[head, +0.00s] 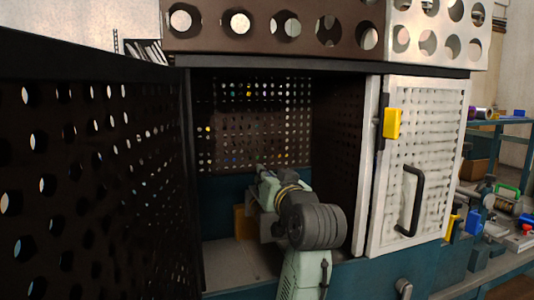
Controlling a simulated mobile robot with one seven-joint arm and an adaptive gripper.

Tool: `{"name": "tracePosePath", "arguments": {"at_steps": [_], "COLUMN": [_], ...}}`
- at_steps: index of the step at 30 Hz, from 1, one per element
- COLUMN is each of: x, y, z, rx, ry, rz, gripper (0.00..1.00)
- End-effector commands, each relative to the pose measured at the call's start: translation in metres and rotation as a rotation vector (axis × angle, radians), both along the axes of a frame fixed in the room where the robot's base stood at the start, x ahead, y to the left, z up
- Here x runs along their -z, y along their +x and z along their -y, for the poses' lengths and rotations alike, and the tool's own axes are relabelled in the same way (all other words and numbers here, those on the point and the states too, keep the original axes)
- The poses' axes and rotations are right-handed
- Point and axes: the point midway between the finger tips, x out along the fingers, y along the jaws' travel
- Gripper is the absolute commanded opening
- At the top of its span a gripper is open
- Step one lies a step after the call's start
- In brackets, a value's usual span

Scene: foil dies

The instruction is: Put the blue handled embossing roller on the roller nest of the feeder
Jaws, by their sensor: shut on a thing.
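My arm (303,272) reaches up from the bottom of the head view into the dark opening of a perforated enclosure (343,160). Its wrist links hide what is beyond them. My gripper's fingers cannot be made out. I cannot make out the blue handled embossing roller, nor the roller nest of the feeder, inside the opening. On the bench at the right lies a roller with a green handle (507,189).
A dark perforated panel (90,180) stands close on the left. A white perforated door (425,160) with a black handle and a yellow latch (392,123) flanks the opening on the right. The enclosure floor (235,258) has bare room left of my arm. The right bench is cluttered.

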Motion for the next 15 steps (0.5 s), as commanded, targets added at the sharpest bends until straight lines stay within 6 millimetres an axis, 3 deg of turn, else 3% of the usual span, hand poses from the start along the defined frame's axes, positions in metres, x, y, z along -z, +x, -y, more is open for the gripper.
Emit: {"name": "tracePosePath", "arguments": {"at_steps": [4,15], "x": [0.021,0.051], "y": [-0.001,-0.001], "z": [0.000,-0.001], "rx": [0.000,-0.001], "ry": [0.001,0.001], "rz": [0.006,0.006], "gripper": [0.00,0.00]}}
